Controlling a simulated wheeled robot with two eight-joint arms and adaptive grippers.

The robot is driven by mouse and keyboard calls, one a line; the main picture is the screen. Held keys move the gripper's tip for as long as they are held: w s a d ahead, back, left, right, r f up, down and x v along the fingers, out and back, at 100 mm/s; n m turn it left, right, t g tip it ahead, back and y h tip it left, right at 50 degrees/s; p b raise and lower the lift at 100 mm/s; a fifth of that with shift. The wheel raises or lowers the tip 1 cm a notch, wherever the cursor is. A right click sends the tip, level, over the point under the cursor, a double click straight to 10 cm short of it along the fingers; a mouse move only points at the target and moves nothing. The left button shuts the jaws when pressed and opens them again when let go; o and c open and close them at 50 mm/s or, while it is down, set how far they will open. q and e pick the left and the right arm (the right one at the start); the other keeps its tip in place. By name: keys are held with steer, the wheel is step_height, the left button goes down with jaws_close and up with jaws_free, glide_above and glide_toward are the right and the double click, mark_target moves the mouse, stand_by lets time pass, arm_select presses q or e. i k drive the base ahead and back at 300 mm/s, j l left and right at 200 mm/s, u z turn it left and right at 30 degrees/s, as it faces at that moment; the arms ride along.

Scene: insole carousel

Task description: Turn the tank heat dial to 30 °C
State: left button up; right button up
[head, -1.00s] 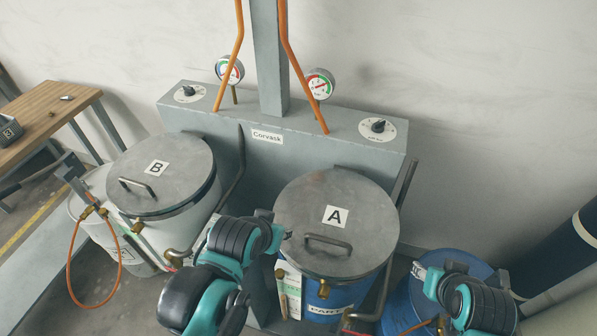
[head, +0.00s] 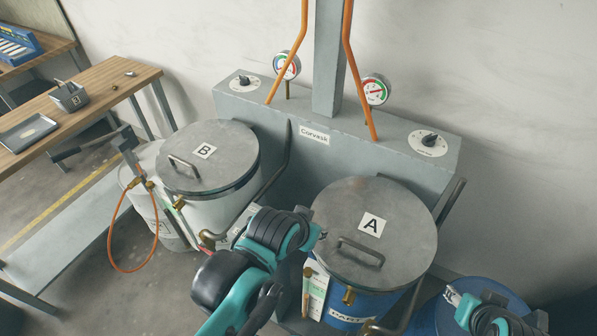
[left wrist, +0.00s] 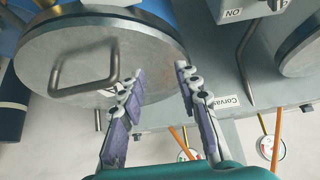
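Two round dials with black knobs on white plates sit on top of the grey tank station: the left dial (head: 244,82) behind tank B, the right dial (head: 428,142) behind tank A. Their markings are too small to read. Tank A's grey lid (head: 335,205) and tank B's lid (head: 225,150) stand in front. My left gripper (head: 320,232) is at the left edge of lid A, well short of both dials. In the left wrist view its fingers (left wrist: 160,72) are apart with nothing between them. My right gripper (head: 452,296) is over the blue drum, its fingers too small to judge.
Two gauges (head: 287,66) (head: 376,90) and orange pipes stand by the grey post (head: 328,60). Lid A's handle (head: 362,250) sticks up. Bent grey pipes rise beside both tanks. A wooden bench (head: 100,100) is at left. Space above the lids is clear.

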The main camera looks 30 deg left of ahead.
mark_target(245, 81)
steer(key=k+j, duration=0.6)
steer(key=j, duration=0.95)
steer(key=k+j, duration=0.1)
steer(key=j, duration=0.85)
